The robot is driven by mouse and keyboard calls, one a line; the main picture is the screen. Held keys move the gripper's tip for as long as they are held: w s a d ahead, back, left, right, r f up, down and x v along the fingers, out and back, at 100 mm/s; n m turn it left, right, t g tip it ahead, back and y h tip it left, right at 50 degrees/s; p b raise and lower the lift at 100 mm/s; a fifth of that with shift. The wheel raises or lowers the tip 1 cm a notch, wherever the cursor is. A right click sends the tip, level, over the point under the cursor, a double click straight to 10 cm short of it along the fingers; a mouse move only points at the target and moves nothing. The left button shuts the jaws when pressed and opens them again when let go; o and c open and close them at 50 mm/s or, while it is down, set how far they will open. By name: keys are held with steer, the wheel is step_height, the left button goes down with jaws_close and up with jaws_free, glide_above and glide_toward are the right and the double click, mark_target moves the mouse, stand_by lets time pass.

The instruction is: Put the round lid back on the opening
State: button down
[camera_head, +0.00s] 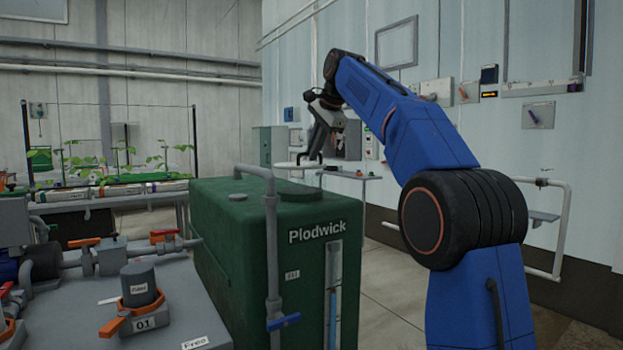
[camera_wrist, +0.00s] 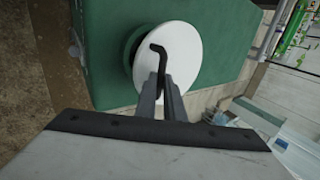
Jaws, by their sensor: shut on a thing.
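The round lid (camera_wrist: 186,70) is a white disc with a bent black handle (camera_wrist: 159,58) in the wrist view. My gripper (camera_wrist: 162,82) is shut on this handle. In the head view my gripper (camera_head: 318,150) is above the green tank, and the lid (camera_head: 284,164) shows as a thin pale edge below it. The opening's dark green raised rim (camera_head: 301,190) is on the tank top, below the lid with a visible gap. In the wrist view the rim (camera_wrist: 131,58) sticks out to the left behind the lid. The lid hides the rest of the opening.
The green tank (camera_head: 235,250), marked Plodwick, has a grey pipe (camera_head: 271,230) with a blue valve handle at its front, rising above its top. A small grey cap (camera_head: 238,197) is on the tank top. A bench with valves (camera_head: 140,290) stands at left.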

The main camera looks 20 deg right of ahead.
steer(key=shift+f, duration=3.55)
steer(key=c, duration=1.9)
jaws_free()
steer(key=shift+o, duration=0.2)
steer(key=v, duration=1.2)
